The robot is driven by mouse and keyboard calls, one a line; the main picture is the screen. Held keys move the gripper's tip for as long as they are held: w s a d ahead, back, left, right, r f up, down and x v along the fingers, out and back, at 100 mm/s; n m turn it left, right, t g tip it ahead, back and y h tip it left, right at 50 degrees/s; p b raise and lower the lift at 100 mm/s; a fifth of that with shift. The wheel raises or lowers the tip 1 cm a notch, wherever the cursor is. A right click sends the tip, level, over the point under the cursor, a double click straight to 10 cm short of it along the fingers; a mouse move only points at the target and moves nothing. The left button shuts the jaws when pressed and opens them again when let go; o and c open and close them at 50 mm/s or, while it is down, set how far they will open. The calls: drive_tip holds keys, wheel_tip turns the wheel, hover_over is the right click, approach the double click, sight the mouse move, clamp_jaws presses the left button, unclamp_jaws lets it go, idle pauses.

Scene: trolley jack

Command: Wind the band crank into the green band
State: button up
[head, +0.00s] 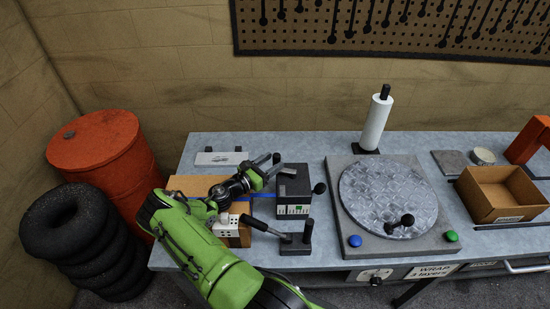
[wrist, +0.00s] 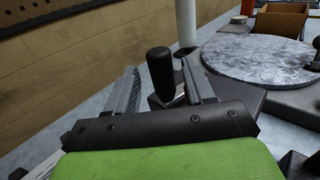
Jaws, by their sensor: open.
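The tensioner, a dark box (head: 294,186), stands on the bench with a white panel (head: 293,211) on its front carrying small green marks. I cannot read a pointer or tell which mark is the green band. My gripper (head: 272,166) is open at the box's upper left. In the wrist view an upright black handle (wrist: 160,72) stands between and beyond the open fingers (wrist: 165,95), with no clear grip on it. A round black knob (head: 320,188) sticks out at the box's right side. A blue strap (head: 262,195) runs from the cardboard box (head: 188,184) to the dark box.
A black-handled lever (head: 285,238) stands in front of the dark box. The round metal turntable (head: 380,190) with a crank knob (head: 407,220) lies right. A white roll (head: 376,122) stands behind it. An open carton (head: 500,190) is far right; an orange drum (head: 95,145) is left.

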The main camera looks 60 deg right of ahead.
drive_tip(key=x, duration=0.2)
drive_tip(key=shift+s+d, duration=0.2)
drive_tip(key=shift+d, duration=0.1)
clamp_jaws()
